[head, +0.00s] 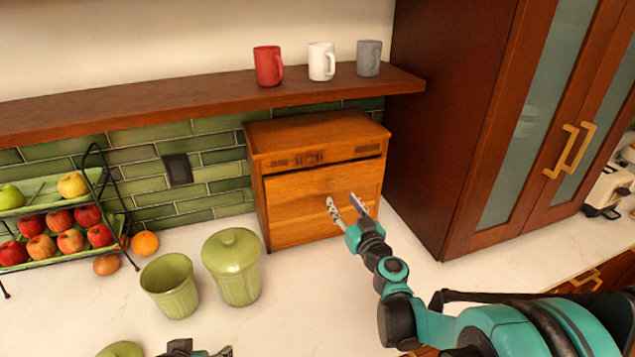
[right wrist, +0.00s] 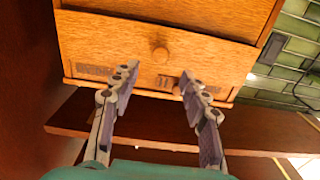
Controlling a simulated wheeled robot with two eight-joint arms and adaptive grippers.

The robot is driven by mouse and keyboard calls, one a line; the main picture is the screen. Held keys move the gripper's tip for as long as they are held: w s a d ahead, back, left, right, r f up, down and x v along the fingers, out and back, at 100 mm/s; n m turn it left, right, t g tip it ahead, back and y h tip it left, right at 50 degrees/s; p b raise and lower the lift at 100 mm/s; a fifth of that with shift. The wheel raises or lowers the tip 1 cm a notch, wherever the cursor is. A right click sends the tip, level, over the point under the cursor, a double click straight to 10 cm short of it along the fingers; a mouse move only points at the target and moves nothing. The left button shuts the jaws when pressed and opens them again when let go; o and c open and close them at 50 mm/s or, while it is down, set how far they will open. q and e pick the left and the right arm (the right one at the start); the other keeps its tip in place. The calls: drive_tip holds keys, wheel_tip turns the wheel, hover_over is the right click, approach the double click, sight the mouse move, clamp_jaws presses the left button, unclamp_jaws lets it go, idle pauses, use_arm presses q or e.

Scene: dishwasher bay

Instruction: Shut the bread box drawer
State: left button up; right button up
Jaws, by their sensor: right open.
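The wooden bread box (head: 315,133) stands on the counter against the green tiles, left of the dark cabinet. Its drawer front (head: 290,187) sits a little forward of the body, with a dark gap along its top edge. In the right wrist view, which looks upside down, the drawer front (right wrist: 110,38) has a round knob (right wrist: 160,53). My right gripper (head: 345,204) is open and empty, its fingers pointing at the box front; in the wrist view its fingertips (right wrist: 157,75) lie either side below the knob. Contact is unclear. My left gripper (head: 205,352) is cut off at the bottom edge.
A green lidded canister (head: 232,268) and an open green canister (head: 170,286) stand left of the box. A fruit rack (head: 60,240) is farther left. A wooden shelf (head: 180,93) with mugs hangs above. Counter in front of the box is clear.

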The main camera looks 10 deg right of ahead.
sight(332, 186)
drive_tip(key=w, duration=0.2)
drive_tip(key=w+a, duration=0.1)
drive_tip(key=w, duration=0.2)
drive_tip(key=w+b, duration=0.1)
drive_tip(key=w, duration=0.1)
drive_tip(key=shift+w+a, duration=0.25)
drive_tip(key=shift+w, duration=0.1)
clamp_jaws()
